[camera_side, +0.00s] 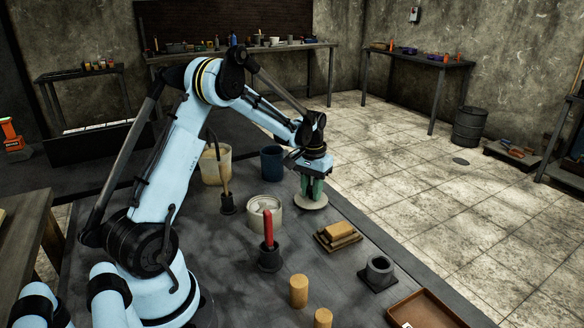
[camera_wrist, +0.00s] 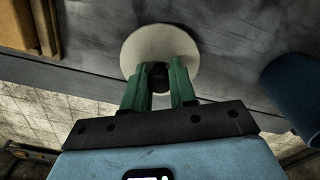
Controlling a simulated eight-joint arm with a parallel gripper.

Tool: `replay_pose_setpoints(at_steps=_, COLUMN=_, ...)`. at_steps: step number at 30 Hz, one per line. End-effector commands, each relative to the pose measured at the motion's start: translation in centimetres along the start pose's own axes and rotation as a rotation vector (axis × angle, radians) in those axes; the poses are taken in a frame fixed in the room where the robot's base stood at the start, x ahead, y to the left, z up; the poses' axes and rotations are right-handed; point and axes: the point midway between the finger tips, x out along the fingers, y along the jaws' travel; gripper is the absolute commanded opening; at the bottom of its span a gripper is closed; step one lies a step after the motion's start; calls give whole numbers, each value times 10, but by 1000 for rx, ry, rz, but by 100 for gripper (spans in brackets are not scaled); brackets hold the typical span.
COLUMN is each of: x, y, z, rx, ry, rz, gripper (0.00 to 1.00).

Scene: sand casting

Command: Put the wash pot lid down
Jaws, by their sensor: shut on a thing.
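The wash pot lid is a pale round disc (camera_side: 312,202) with a dark knob (camera_wrist: 158,76). In the side view it is low at the table's far right edge, and I cannot tell if it touches the table. My gripper (camera_side: 312,190) is above the lid with its green fingers pointing down. In the wrist view the fingers are shut on the knob, and the lid (camera_wrist: 150,40) spreads out beyond them. A pale round pot (camera_side: 264,214) stands to the left of the lid; its top shows a light, uneven surface.
A dark blue cup (camera_side: 272,163) stands behind the lid, and a cream bucket (camera_side: 215,164) is farther left. Wooden blocks (camera_side: 338,236) lie in front. A red-handled tool (camera_side: 268,230) stands upright in a dark holder. A brown tray (camera_side: 425,310) is at the front right.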

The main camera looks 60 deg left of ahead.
Motion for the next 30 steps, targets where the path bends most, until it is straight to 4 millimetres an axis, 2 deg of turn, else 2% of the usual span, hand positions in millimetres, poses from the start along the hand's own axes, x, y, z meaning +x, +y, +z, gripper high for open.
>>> replay_pose_setpoints(at_steps=10, x=3, y=0, z=0, rx=0, ry=0, rz=0, gripper=0)
replay_pose_setpoints(at_steps=11, x=3, y=0, z=0, rx=0, ry=0, rz=0, gripper=28)
replay_pose_setpoints(at_steps=15, x=3, y=0, z=0, rx=0, ry=0, rz=0, gripper=49)
replay_pose_setpoints(at_steps=16, x=3, y=0, z=0, rx=0, ry=0, rz=0, gripper=52)
replay_pose_setpoints(at_steps=25, x=1, y=0, z=0, rx=0, ry=0, rz=0, gripper=52)
replay_pose_setpoints(at_steps=30, x=-15, y=0, z=0, rx=0, ry=0, rz=0, gripper=52)
